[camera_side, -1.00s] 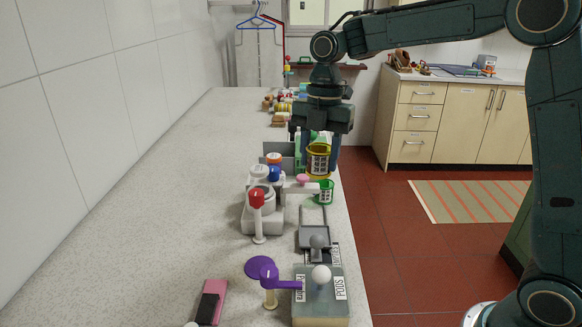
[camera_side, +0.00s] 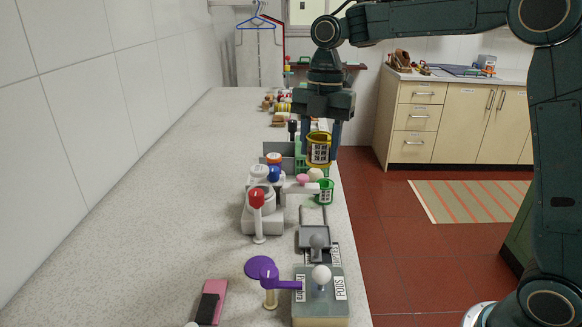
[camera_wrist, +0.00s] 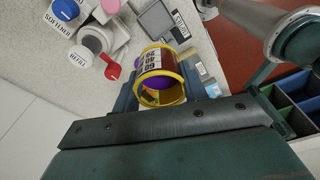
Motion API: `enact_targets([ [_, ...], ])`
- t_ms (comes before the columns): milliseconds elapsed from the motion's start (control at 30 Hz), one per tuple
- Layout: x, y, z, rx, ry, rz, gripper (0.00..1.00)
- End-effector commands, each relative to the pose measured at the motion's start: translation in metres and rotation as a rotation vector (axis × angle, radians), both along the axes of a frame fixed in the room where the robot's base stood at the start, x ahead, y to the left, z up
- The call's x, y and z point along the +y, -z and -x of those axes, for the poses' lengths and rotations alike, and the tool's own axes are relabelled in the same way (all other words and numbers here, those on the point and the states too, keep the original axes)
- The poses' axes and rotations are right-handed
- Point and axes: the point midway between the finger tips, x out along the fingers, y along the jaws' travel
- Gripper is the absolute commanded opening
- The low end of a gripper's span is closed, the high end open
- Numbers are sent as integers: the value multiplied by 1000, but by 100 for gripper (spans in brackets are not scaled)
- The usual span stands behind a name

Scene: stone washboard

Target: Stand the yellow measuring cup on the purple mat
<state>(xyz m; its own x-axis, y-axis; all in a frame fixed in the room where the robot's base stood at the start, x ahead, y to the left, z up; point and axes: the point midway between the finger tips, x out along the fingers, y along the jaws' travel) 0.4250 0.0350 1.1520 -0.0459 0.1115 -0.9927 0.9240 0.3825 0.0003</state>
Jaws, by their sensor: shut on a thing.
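The yellow measuring cup (camera_side: 318,148) is between the fingers of my gripper (camera_side: 321,152), held above the right edge of the counter in the side view. It looks about upright, with a dark-lettered white label on its side. In the wrist view the yellow cup (camera_wrist: 148,58) sits between the finger ends, its round rim facing the camera.
A green cup (camera_side: 324,192) stands below and nearer. White containers (camera_side: 258,190) and a red-knobbed lever (camera_side: 257,200) stand to its left. A grey tray (camera_side: 315,240) and a box labelled PODS (camera_side: 320,310) lie nearer.

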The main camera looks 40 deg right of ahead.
Motion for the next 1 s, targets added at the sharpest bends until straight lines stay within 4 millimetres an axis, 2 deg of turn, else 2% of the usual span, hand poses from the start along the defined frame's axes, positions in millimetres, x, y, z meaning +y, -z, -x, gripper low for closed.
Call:
enact_targets([
  [267, 22, 20, -8, 6, -2, -10, 22],
  [467, 60, 55, -18, 12, -1, -20, 22],
  [700, 111, 105, -24, 12, 0, -15, 22],
  [833, 131, 126, -24, 7, 0, -7, 22],
  [1000, 144, 140, -23, 1, 0, -1, 22],
])
